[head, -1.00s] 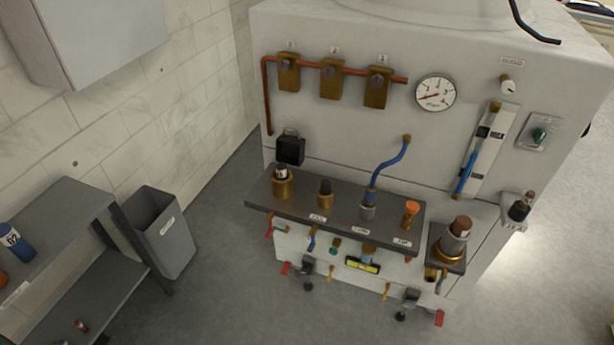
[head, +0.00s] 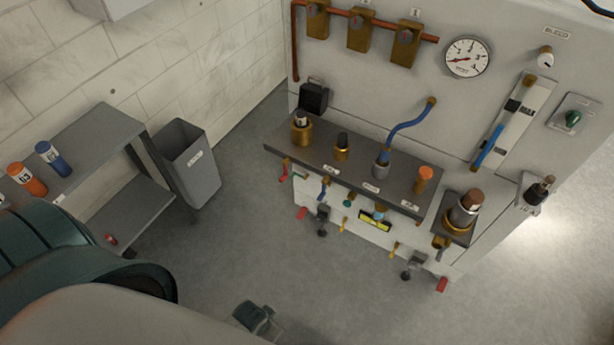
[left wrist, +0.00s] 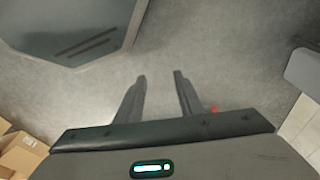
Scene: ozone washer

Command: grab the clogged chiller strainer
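No part in view is readably labelled as the chiller strainer, so I cannot tell which it is. On the white machine's grey shelf (head: 330,178) stand a brass fitting with a dark top (head: 301,130), a smaller one (head: 342,147), a grey fitting with a blue hose (head: 382,163) and an orange-capped brass fitting (head: 423,179). A grey, brown-topped cylinder (head: 464,211) sits on a separate bracket at right. My left gripper (left wrist: 160,75) is open and empty above bare floor, apart from the machine; part of it shows at the head view's bottom. My right gripper is out of view.
Left stand a grey rack (head: 95,150) holding an orange bottle (head: 27,179) and a blue bottle (head: 53,159), and a grey bin (head: 190,165). Red-ended valves and a yellow level (head: 375,220) sit below the machine's shelf. The floor (head: 330,290) in front is clear.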

